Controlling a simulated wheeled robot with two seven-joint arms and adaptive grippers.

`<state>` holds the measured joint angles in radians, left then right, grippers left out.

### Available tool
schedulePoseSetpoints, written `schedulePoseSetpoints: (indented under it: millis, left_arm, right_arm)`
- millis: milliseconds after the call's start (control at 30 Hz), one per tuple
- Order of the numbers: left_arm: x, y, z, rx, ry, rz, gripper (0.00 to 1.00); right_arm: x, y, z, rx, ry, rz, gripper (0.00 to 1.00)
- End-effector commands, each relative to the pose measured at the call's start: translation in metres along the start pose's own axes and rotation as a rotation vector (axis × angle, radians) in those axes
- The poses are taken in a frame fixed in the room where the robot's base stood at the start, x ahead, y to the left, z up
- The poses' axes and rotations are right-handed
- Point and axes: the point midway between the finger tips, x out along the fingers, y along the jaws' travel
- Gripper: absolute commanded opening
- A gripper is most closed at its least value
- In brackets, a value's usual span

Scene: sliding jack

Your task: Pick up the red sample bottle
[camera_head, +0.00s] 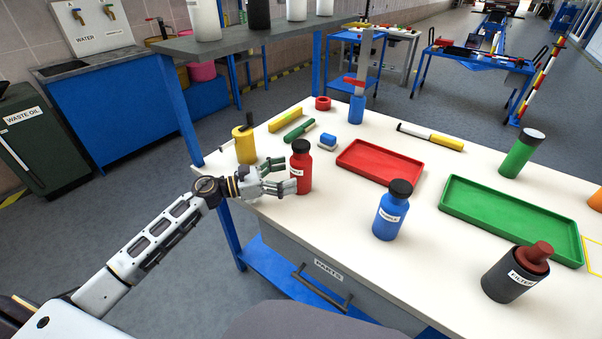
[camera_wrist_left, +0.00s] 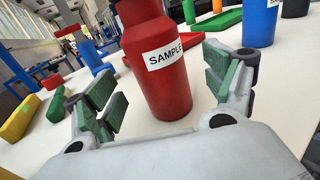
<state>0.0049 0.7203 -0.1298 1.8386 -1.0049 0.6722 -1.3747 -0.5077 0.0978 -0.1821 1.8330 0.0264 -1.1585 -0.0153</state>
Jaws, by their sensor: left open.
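The red sample bottle (camera_head: 301,168) with a black cap and white label stands upright near the left front part of the white table. My left gripper (camera_head: 279,178) is open beside the bottle, low over the table. In the left wrist view the red bottle (camera_wrist_left: 155,65) stands between the two green-padded fingers of the gripper (camera_wrist_left: 165,95), with its cap cut off at the top. Gaps show between the bottle and both fingers. My right gripper is in neither view.
A blue bottle (camera_head: 391,210) stands to the right, with a red tray (camera_head: 380,162) behind. A yellow container (camera_head: 244,146) is behind the gripper at left. A green marker (camera_head: 299,131) and a blue block (camera_head: 327,142) lie behind the bottle. A green tray (camera_head: 510,218) lies farther right.

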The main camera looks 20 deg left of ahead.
Motion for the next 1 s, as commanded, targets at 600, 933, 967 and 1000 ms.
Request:
schedulePoseSetpoints:
  millis: [600,933,967,1000]
  left_arm:
    - [0.043,0.002,0.001,0.000,-0.002,0.000,0.84]
    - [0.051,0.003,0.000,0.000,0.000,0.001,0.84]
    - [0.051,0.003,0.001,0.000,0.000,0.000,0.84]
    - [0.051,0.002,0.001,0.000,0.000,0.000,0.84]
  right_arm:
    - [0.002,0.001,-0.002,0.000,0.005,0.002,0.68]
    - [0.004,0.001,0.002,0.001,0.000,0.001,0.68]
    - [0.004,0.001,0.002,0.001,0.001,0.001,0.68]
    - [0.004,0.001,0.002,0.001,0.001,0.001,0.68]
